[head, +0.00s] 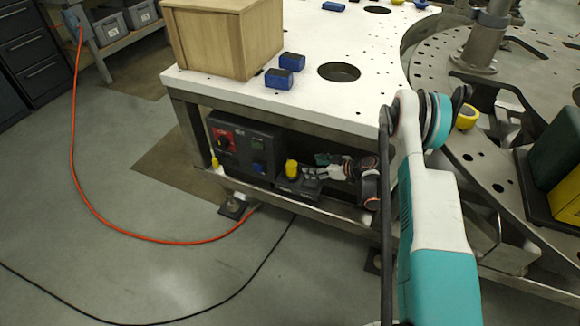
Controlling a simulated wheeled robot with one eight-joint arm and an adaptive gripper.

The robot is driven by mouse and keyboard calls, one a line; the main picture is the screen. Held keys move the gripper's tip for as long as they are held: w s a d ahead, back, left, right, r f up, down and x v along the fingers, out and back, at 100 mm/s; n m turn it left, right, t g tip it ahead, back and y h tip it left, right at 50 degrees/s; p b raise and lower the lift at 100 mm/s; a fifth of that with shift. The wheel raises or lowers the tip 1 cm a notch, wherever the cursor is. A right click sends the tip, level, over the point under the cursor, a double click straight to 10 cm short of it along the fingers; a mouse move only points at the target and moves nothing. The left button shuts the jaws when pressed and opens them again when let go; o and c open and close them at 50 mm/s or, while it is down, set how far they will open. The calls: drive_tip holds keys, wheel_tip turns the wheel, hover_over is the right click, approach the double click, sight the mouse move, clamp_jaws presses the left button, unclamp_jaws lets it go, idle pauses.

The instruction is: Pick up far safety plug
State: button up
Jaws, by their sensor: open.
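Several yellow plugs or knobs show in the head view, and I cannot tell for certain which is the far safety plug. One yellow plug (291,168) stands upright on a dark block under the white table. A smaller yellow one (214,162) is at the left end of the control box. Another yellow piece (467,117) sits on the round metal plate. My gripper (304,174) is open under the tabletop, just right of the upright yellow plug. It looks empty; its fingertips are small and dark, and any contact with the plug cannot be made out.
The white tabletop (310,98) overhangs my gripper. A dark control box (245,147) with a red switch stands left of the plug. A wooden box (225,35) and blue blocks (291,62) are on top. An orange cable (75,150) crosses the open floor.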

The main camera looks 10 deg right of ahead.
sight(295, 166)
drive_tip(key=b+x, duration=0.2)
drive_tip(key=x, duration=0.5)
drive_tip(key=shift+w+a+f, duration=0.1)
drive_tip(key=shift+a+f, duration=0.05)
drive_tip(key=shift+b+x, duration=1.35)
drive_tip(key=shift+x, duration=1.25)
drive_tip(key=shift+a, duration=0.15)
drive_tip(key=c, duration=1.3)
